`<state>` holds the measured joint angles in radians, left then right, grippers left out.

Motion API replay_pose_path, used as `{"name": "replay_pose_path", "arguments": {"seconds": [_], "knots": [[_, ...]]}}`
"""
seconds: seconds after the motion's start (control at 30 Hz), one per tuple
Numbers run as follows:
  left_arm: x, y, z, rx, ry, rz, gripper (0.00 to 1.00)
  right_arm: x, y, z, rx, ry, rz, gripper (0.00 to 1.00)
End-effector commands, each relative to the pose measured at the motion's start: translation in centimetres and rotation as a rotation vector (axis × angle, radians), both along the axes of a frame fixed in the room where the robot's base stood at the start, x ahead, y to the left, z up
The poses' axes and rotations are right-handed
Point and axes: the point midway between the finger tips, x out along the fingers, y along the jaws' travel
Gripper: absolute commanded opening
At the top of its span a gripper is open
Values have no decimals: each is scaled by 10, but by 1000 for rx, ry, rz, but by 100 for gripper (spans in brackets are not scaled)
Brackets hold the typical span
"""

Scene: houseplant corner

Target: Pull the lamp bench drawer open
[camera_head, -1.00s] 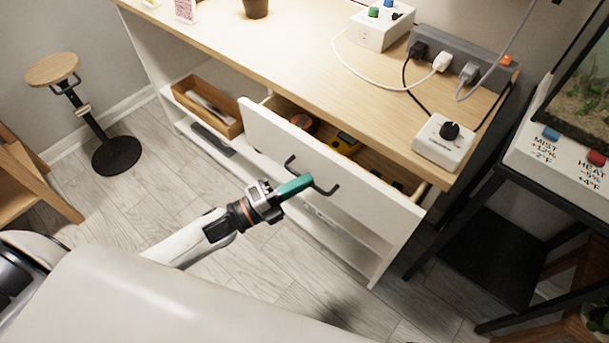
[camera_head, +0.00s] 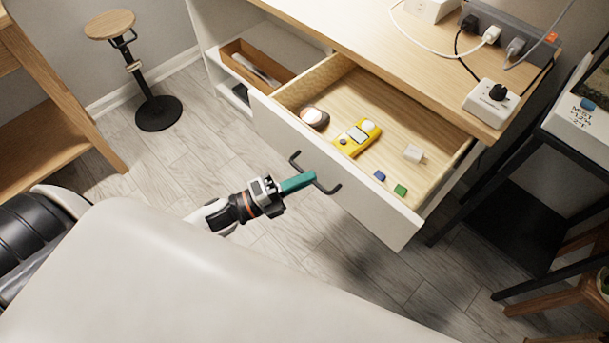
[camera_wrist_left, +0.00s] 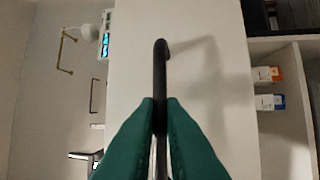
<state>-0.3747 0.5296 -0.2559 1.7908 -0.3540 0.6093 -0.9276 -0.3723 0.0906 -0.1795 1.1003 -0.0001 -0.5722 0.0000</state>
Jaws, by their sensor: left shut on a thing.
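The lamp bench drawer (camera_head: 335,182) is pulled well out, with its white front tilted across the middle of the head view. Its black bar handle (camera_head: 328,187) is on the front. My left gripper (camera_head: 304,182), with green fingers, is shut on the handle. In the left wrist view the fingers (camera_wrist_left: 160,115) pinch the dark handle bar (camera_wrist_left: 161,70) from both sides, against the white drawer front (camera_wrist_left: 205,60). Inside the drawer are a yellow meter (camera_head: 357,137), a round dark and pale item (camera_head: 314,118), a white block (camera_head: 413,153), a blue block (camera_head: 380,175) and a green block (camera_head: 400,190). My right gripper is not seen.
The wooden bench top (camera_head: 400,70) carries a power strip (camera_head: 510,35) and a white dial box (camera_head: 491,102). A wooden tray (camera_head: 255,68) sits on the shelf left of the drawer. A stool (camera_head: 158,112) stands at the left. Floor before the drawer is clear.

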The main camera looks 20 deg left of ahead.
Motion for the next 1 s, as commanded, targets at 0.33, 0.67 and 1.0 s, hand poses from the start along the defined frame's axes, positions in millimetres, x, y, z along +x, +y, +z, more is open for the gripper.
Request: {"name": "replay_pose_path", "arguments": {"seconds": [0.33,0.67,1.0], "knots": [[-1,0,-1,1,1,0,0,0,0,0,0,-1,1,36],[0,0,0,1,1,0,31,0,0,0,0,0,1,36],[-24,21,-8,2,6,1,31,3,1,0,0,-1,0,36]]}}
